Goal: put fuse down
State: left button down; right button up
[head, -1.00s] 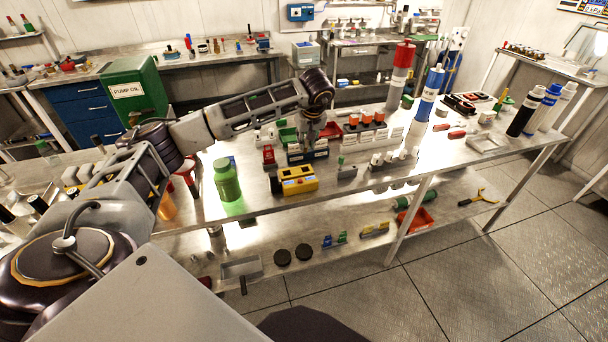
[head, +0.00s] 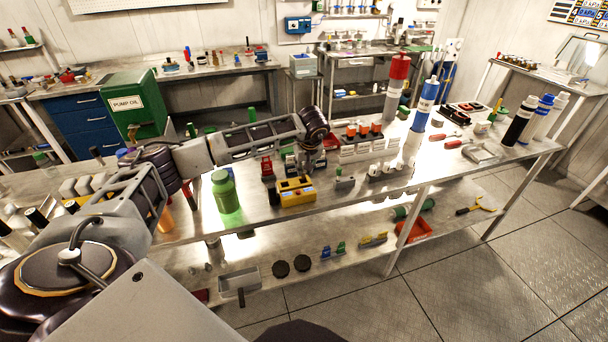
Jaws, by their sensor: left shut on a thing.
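My left arm reaches across the bench from the left, and my left gripper (head: 306,162) points down, low over the bench among small parts behind the yellow box. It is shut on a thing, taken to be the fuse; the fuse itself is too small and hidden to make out. I cannot tell whether the fuse touches the surface below. My right gripper is not in view.
A yellow box (head: 297,192) stands just in front of the gripper. A red part (head: 267,168) is to its left, and a green bottle (head: 225,192) stands further left. White blocks with orange-topped parts (head: 365,143) are to the right. Bare bench (head: 440,165) shows further right.

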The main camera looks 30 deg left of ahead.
aim_at(305, 172)
pick_arm(q)
jog(key=shift+f, duration=1.9)
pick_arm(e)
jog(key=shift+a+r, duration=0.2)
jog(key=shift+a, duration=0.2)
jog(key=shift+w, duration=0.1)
pick_arm(q)
jog(key=c, duration=1.3)
grip_release()
jog(key=shift+f, duration=0.1)
jog(key=shift+o, duration=0.2)
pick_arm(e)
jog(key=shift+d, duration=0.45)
pick_arm(q)
jog(key=shift+d+r, duration=0.1)
jog(key=shift+r, duration=0.4)
jog(key=b+v, duration=0.1)
jog(key=v, duration=1)
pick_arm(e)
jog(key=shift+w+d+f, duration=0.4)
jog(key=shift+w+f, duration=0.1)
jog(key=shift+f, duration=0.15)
